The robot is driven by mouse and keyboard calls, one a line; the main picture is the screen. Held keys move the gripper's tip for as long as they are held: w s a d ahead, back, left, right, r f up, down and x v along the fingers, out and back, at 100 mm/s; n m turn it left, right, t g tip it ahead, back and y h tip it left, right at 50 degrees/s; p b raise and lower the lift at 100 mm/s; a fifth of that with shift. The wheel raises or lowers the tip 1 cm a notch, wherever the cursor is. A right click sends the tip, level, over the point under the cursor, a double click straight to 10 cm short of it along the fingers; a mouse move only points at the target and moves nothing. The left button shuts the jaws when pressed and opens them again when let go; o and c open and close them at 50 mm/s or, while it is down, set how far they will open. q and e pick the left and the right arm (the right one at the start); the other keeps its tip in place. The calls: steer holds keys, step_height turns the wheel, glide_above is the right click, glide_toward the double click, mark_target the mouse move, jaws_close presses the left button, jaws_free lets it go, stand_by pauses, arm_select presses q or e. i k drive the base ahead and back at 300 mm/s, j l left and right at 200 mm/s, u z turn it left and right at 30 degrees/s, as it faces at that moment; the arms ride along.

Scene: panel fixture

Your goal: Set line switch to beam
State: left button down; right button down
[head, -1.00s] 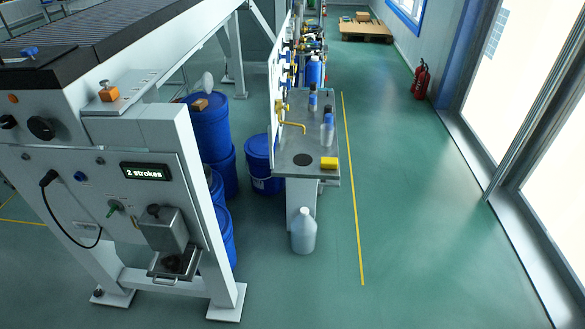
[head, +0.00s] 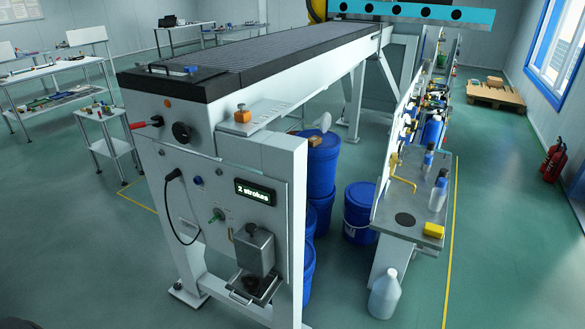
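A white panel fixture (head: 270,190) stands at the left-centre of the head view. Its front carries a lit display (head: 255,192) reading "2 strokes". On it are a round black knob (head: 181,132), a red-handled lever (head: 147,122), a blue button (head: 198,181) and a small green-handled switch (head: 216,215). A grey metal box (head: 254,250) with a black knob on top sits above a small tray (head: 252,287). No readable label shows which control is the line switch, and its setting cannot be told. Neither gripper is in view.
A black cable (head: 171,207) loops on the panel's left. Blue barrels (head: 320,165) stand behind it. A side bench (head: 410,222) with bottles and a white jug (head: 384,295) are to the right. Work tables (head: 65,70) stand far left.

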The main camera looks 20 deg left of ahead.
mark_target(217, 216)
steer(key=u, duration=1.3)
